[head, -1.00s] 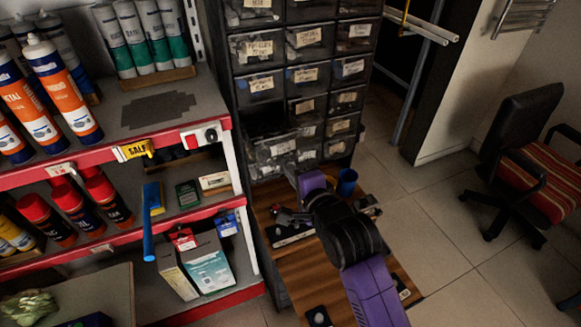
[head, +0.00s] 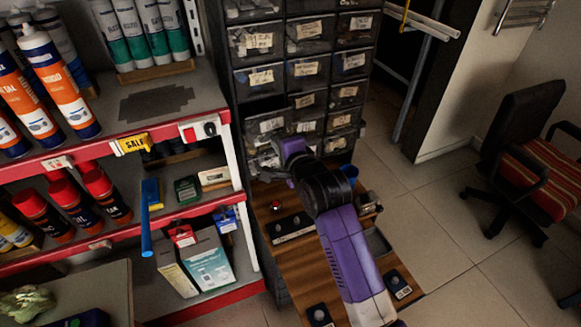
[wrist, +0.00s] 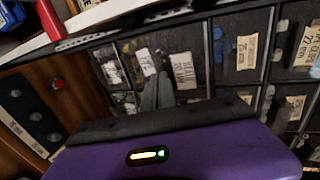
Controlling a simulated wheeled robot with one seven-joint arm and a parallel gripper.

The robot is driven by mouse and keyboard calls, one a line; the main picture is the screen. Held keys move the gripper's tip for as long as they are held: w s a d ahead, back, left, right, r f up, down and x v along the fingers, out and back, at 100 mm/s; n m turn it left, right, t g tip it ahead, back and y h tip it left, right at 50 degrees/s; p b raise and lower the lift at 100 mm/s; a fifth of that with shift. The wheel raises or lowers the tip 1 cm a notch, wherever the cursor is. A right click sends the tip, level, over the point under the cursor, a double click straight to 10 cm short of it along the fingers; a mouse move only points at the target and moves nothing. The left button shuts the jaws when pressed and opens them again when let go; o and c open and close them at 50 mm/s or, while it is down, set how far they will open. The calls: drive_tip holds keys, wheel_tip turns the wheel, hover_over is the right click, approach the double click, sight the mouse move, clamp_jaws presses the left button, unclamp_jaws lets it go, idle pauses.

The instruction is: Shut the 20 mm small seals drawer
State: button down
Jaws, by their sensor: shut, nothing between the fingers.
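In the head view, a drawer front with a pale label (head: 272,124) is in the left column of the dark drawer cabinet. Its label is too small to read, so I cannot confirm it is the 20 mm small seals drawer. It looks nearly in line with its neighbours, perhaps still slightly proud. My gripper (head: 290,150) is just below and in front of it, partly hiding the lower drawers. In the wrist view, my gripper's grey fingers (wrist: 158,92) are together, empty and close to labelled drawer fronts (wrist: 183,70); contact is unclear.
A wooden bench top (head: 285,245) lies below the cabinet, with small dark items and a metal tray (head: 376,242). A red-edged shelf (head: 165,148) with tubes and boxes stands close on the left. Open tiled floor (head: 440,230) and a chair (head: 525,150) are to the right.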

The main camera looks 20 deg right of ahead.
sight(271, 131)
drive_tip(key=w+b, duration=0.1)
drive_tip(key=w, duration=0.4)
drive_tip(key=shift+w+f+b, duration=0.1)
drive_tip(key=shift+w+b, duration=0.2)
drive_tip(key=shift+w, duration=0.05)
drive_tip(key=shift+w+r, duration=0.1)
drive_tip(key=shift+r, duration=0.15)
